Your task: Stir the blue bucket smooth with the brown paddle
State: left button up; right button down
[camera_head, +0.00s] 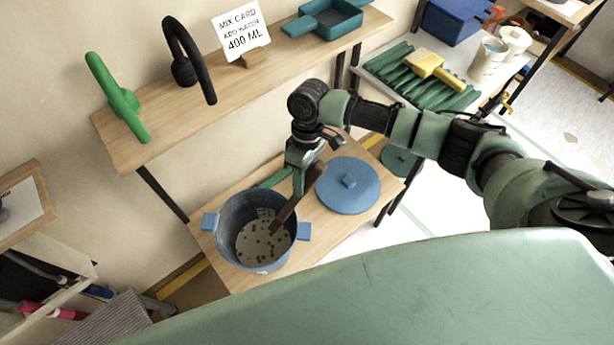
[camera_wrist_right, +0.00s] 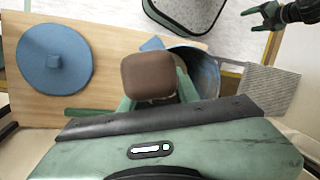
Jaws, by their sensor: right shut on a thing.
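The blue bucket (camera_head: 231,215) stands on the low wooden bench and holds pale grey paste with several brown lumps on its surface. My right gripper (camera_head: 303,166) is shut on the brown paddle (camera_head: 287,209) above the bucket's right rim. The paddle slants down to the left and its lower end is over or in the paste; the exact contact is hard to tell. In the right wrist view the paddle's brown end (camera_wrist_right: 149,76) sits between the fingers, with the bucket (camera_wrist_right: 203,70) partly hidden behind. My left gripper (camera_wrist_right: 268,14) shows at the top right there, open and empty.
A round blue lid (camera_head: 347,186) lies on the bench (camera_head: 322,228) right of the bucket. A shelf (camera_head: 160,143) above carries a green tool, a black tool, a mix card (camera_head: 241,32) and a teal tray. A green slatted rack (camera_head: 420,78) stands at back right.

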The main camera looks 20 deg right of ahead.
jog(key=b, duration=0.5)
send_near(278, 216)
jog(key=s+d+f, duration=0.1)
jog(key=d+f, duration=0.1)
jog(key=d, duration=0.1)
jog(key=shift+s+f, duration=0.2)
jog(key=shift+s, duration=0.15)
jog(key=shift+w+a+f+b, duration=0.15)
jog(key=shift+a+f+b, duration=0.55)
jog(key=shift+f+b, duration=0.75)
jog(key=shift+w+a+f+b, duration=0.15)
jog(key=shift+a+f+b, duration=0.65)
jog(key=shift+f, duration=1.1)
jog(key=shift+w+a+f+b, duration=0.15)
jog(key=shift+a+f+b, duration=0.5)
jog(key=shift+f+b, duration=0.85)
jog(key=shift+f, duration=0.2)
jog(key=shift+w, duration=0.1)
